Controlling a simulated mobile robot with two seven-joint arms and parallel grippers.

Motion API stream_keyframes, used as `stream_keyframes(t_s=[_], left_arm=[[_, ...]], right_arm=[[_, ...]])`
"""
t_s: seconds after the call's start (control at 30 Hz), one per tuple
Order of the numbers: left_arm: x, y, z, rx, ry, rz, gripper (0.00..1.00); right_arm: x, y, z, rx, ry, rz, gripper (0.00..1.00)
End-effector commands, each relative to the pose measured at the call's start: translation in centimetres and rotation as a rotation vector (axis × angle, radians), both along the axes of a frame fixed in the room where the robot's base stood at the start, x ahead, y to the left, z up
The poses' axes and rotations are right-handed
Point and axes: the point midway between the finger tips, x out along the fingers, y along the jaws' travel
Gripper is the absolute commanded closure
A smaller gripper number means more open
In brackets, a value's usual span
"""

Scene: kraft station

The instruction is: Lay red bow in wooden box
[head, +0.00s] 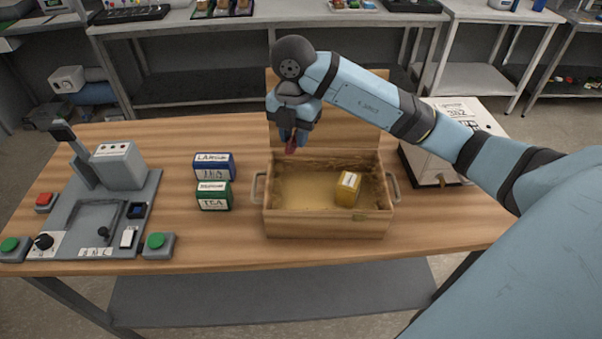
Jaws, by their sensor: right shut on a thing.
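The wooden box (327,225) stands open on the table, with its lid (350,127) raised at the back. A yellow package (347,188) lies inside it, right of the middle. My right gripper (290,138) points down above the back left part of the box. It is shut on a small dark red thing, the red bow (291,148), which shows only in part below the fingers. The bow is above the box floor. My left gripper is not in view.
A blue box (214,166) and a green tea box (214,196) stand left of the wooden box. A grey machine with buttons (90,215) fills the table's left end. A white case (440,165) stands at the right, under my right arm. Shelves line the back.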

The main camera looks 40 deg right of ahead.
Motion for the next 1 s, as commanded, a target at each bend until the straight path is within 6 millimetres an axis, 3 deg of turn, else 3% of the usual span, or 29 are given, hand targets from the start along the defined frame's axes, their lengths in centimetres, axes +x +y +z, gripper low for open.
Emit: stream_keyframes(t_s=[0.1,0.3,0.57,0.83,1.0], left_arm=[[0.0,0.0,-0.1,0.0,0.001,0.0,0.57],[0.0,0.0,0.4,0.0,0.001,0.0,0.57],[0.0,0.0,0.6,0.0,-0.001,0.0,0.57],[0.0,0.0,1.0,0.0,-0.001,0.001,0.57],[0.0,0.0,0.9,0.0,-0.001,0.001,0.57]], right_arm=[[-0.1,0.0,-3.5,0.0,0.007,0.0,0.85],[0.0,0.0,-7.9,-0.001,0.003,0.0,0.85],[0.0,0.0,-10.1,0.0,0.0,0.002,0.85],[0.0,0.0,-13.7,-0.001,0.001,0.002,0.85],[0.0,0.0,-14.0,0.0,-0.001,0.003,0.85]])
